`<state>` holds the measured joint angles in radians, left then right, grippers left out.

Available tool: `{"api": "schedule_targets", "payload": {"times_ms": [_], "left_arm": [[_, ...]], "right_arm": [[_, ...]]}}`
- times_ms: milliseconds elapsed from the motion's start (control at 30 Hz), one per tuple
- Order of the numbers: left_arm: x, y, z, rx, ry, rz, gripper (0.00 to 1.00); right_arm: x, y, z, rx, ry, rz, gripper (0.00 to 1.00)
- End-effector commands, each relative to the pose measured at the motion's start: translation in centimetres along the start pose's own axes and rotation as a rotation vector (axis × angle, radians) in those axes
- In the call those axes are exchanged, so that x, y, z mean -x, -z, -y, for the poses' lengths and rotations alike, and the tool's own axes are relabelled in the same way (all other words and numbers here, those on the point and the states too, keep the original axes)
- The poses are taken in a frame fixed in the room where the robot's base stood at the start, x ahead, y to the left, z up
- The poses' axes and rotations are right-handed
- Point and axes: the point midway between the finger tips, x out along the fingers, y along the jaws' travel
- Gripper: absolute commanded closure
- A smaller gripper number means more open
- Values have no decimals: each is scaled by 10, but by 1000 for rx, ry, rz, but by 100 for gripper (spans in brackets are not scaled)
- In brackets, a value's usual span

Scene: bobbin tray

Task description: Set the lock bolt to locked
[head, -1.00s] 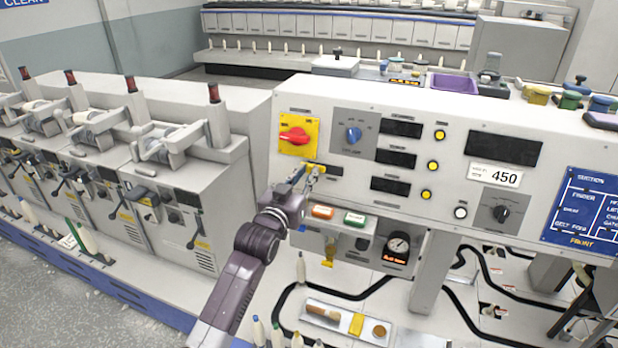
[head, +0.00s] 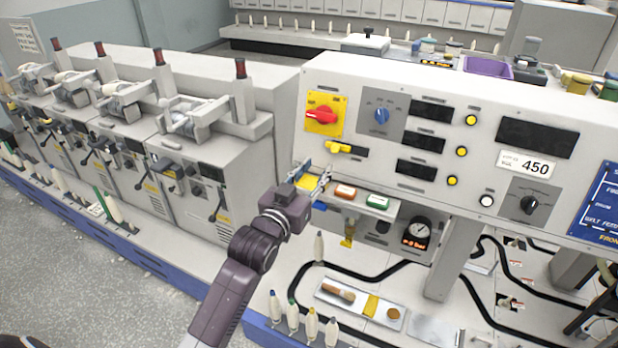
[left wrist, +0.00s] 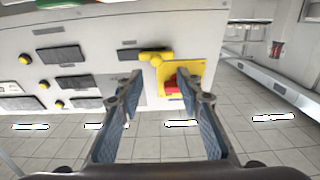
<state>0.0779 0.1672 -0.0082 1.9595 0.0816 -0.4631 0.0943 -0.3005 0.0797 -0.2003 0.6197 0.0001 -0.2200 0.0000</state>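The lock bolt (head: 338,148) is a small yellow handle at the left part of a dark slot, just below the red rotary switch (head: 321,115) on its yellow plate. My left gripper (head: 311,181) is below and left of the bolt, in front of the panel, apart from it. In the left wrist view the bolt (left wrist: 154,58) lies just beyond the fingertips, with the red switch (left wrist: 174,88) beside the right finger. The left gripper's two fingers (left wrist: 157,80) are spread with nothing between them. My right gripper is not in view.
The grey control panel (head: 470,205) carries a blue knob (head: 381,116), displays and yellow buttons. Bobbin machines stand at left; a metal tray (head: 360,304) lies below.

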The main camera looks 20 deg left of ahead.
Motion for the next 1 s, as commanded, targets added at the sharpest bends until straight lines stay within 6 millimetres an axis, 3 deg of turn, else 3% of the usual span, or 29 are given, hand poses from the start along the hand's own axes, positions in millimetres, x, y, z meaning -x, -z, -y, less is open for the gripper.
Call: {"api": "schedule_targets", "payload": {"times_ms": [100, 267, 800, 900, 967, 1000], "left_arm": [[20, -1, 1, 0, 1, 2, 67], [33, 0, 1, 1, 1, 1, 67], [35, -1, 1, 0, 1, 1, 67], [33, -17, 1, 0, 2, 25, 67], [32, -40, 1, 0, 3, 58, 67], [31, -61, 1, 0, 4, 89, 67]], "right_arm": [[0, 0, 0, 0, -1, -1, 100], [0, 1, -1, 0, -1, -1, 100], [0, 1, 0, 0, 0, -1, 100], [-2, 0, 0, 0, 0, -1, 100], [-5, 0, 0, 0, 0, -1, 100], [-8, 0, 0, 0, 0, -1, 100]]}}
